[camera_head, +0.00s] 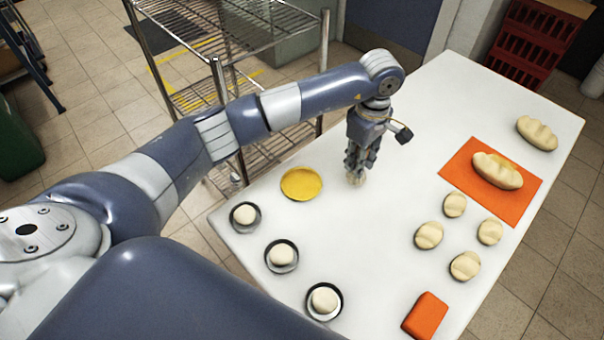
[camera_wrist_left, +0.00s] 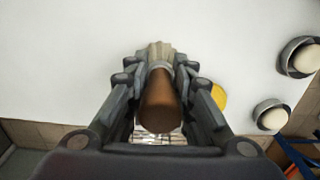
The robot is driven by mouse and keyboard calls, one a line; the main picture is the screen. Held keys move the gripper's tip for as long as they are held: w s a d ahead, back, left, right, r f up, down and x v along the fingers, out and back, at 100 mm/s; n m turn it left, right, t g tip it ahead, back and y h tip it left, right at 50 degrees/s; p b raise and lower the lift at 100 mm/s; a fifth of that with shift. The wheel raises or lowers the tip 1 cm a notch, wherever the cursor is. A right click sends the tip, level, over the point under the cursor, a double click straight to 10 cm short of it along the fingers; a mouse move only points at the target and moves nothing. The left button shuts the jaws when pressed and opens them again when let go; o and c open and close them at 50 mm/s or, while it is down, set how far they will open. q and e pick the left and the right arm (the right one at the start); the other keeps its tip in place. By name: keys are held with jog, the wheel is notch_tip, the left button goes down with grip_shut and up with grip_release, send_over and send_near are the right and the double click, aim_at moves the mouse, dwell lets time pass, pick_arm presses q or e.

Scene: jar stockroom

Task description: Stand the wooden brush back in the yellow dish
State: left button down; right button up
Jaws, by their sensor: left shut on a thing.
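My left gripper (camera_head: 358,168) is shut on the wooden brush, over the white table to the right of the yellow dish. In the left wrist view, the brush's brown handle (camera_wrist_left: 160,105) is between the fingers (camera_wrist_left: 160,82), with its pale bristles (camera_wrist_left: 160,52) beyond. In the head view only the bristles (camera_head: 356,179) show below the fingers; I cannot tell whether they touch the table. The yellow dish (camera_head: 301,184) lies empty near the table's left edge, and part of it shows in the left wrist view (camera_wrist_left: 219,96). My right gripper is not in view.
Several dark bowls with pale buns, one of them (camera_head: 282,256), line the table's near left side. An orange mat (camera_head: 508,193) bears a loaf (camera_head: 497,170). Several rolls (camera_head: 429,235) and an orange block (camera_head: 425,315) lie at right. A wire rack (camera_head: 215,62) stands behind the table (camera_head: 385,225).

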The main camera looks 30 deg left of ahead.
pick_arm(q)
jog(key=s+a+f+p, duration=0.1)
jog(key=a, duration=0.3)
jog(key=s+a+f+p, duration=0.1)
jog(key=s+a+p, duration=0.1)
jog(key=a, duration=0.2)
jog(key=s+a+f+p, duration=0.2)
jog(key=a, duration=0.2)
jog(key=shift+a, duration=0.35)
jog(key=shift+f, duration=0.35)
jog(key=shift+f, duration=0.1)
jog(key=c, duration=1.4)
grip_release()
